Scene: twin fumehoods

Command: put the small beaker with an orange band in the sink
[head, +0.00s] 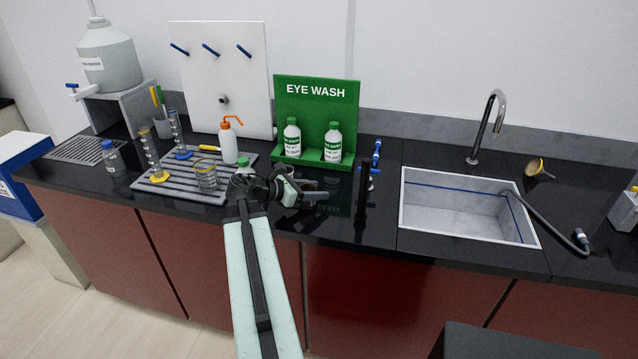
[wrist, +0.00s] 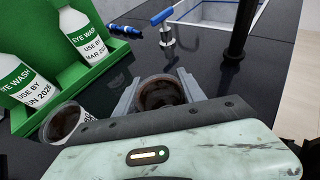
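My gripper (head: 300,196) is low over the front of the black counter, before the eye wash stand. In the wrist view its two fingers (wrist: 159,78) are apart, with a small beaker (wrist: 160,92) between them. That beaker has a brownish-orange rim and I look into its dark inside. Whether the fingers touch or grip it is not clear. A second clear beaker with a white label (wrist: 66,122) stands to the left, outside the fingers. The sink (head: 450,226) is a grey basin set in the counter at the right; its corner shows at the top of the wrist view.
The green eye wash stand (head: 317,93) holds two bottles behind my gripper. Blue-handled taps (head: 376,155) and a dark post (head: 362,194) stand between gripper and sink. A grey tray (head: 190,187) with glassware is at the left. A hose (head: 560,230) crosses the sink's right rim.

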